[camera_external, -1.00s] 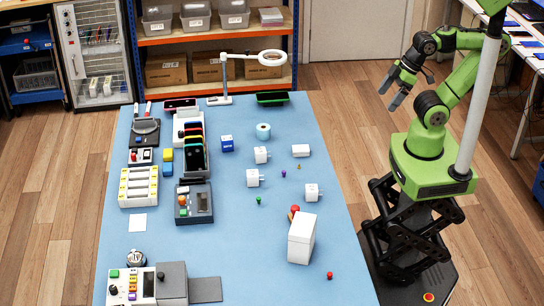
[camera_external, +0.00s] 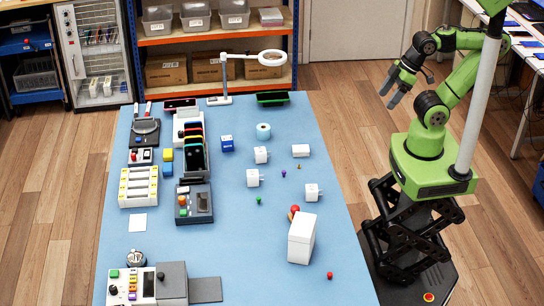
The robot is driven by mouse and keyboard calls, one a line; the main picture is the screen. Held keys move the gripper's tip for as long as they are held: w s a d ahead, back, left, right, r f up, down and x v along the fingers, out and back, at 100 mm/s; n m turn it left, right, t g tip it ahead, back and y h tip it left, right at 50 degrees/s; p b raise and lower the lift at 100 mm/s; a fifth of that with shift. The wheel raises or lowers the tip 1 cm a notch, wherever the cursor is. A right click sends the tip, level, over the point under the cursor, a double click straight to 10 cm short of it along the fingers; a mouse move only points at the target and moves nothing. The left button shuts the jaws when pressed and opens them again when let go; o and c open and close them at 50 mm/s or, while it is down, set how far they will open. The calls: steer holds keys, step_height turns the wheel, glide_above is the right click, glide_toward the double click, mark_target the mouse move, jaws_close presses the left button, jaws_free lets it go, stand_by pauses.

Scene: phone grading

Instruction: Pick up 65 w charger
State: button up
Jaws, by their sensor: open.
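Several white charger blocks lie on the blue table. One charger (camera_external: 261,155) is near the middle, another charger (camera_external: 253,178) is a little nearer and to the left, and a third charger (camera_external: 312,192) is toward the right edge. A plain white block (camera_external: 300,151) lies behind that one. No wattage marking is readable, so I cannot tell which is the 65 W charger. My gripper (camera_external: 390,91) is open and empty. It hangs in the air to the right of the table's far end, well away from the chargers.
A tall white box (camera_external: 301,239) stands near the right edge with a red ball (camera_external: 295,209) behind it. A magnifier lamp (camera_external: 272,58) stands at the far edge. Phone racks (camera_external: 192,150) and test devices (camera_external: 193,203) fill the left side. Small coloured pieces lie around the chargers.

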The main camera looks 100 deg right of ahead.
steer(key=w+r+b, duration=0.1)
steer(key=w, duration=1)
steer(key=g+b, duration=0.1)
steer(key=b, duration=0.1)
glide_above(256, 172)
steer(key=s, duration=0.5)
step_height(256, 172, down, 15)
steer(key=b+x, duration=0.1)
steer(key=x, duration=0.4)
steer(key=b+x, duration=0.1)
steer(key=x, duration=0.4)
steer(key=shift+s+f, duration=0.15)
steer(key=shift+s, duration=0.05)
steer(key=b+x, duration=0.1)
steer(key=x, duration=0.4)
steer(key=shift+w+a+f, duration=0.1)
steer(key=shift+f, duration=0.2)
steer(key=shift+r, duration=0.1)
